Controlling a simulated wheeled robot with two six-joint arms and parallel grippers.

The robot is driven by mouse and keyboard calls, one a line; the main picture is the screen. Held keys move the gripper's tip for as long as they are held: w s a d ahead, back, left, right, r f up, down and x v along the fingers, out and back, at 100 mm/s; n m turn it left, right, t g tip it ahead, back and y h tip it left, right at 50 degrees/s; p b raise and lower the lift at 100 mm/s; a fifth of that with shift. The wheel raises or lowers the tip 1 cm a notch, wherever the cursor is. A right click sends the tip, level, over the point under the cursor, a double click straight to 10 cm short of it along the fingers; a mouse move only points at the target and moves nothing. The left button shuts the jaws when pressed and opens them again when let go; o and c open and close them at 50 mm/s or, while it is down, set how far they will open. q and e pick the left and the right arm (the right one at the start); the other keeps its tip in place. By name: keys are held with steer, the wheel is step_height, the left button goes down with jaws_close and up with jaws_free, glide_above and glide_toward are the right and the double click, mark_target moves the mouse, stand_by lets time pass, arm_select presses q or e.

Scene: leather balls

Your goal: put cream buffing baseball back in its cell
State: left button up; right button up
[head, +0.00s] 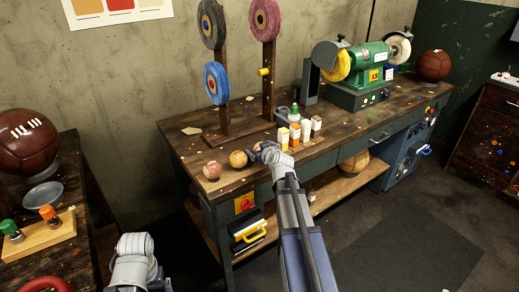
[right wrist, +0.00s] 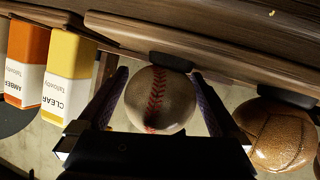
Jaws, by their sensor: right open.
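A cream baseball with red stitching (right wrist: 155,97) sits against a small dark ring on the wooden surface in the right wrist view, which looks upside down. My right gripper (right wrist: 160,76) is open, with a finger on each side of the ball; whether either touches it I cannot tell. In the head view my right gripper (head: 266,150) is over the workbench's front edge and mostly hides this ball. No left fingertips show; only a grey part of my left arm is at the lower left. I cannot make out a cell for the ball.
A tan ball (head: 238,159) stands close left of my right gripper, with a reddish ball (head: 212,170) beyond it. Small cartons (head: 295,134) stand close on the right. Buffing wheels (head: 216,82) and a green grinder (head: 368,72) stand further back on the workbench (head: 345,128).

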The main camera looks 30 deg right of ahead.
steer(key=p+v, duration=0.1)
steer(key=v, duration=0.4)
steer(key=p+v, duration=0.1)
steer(key=v, duration=0.1)
steer(key=shift+s+a+p, duration=0.25)
steer(key=shift+a+p, duration=0.05)
steer(key=shift+a, duration=0.05)
steer(key=shift+s, duration=0.15)
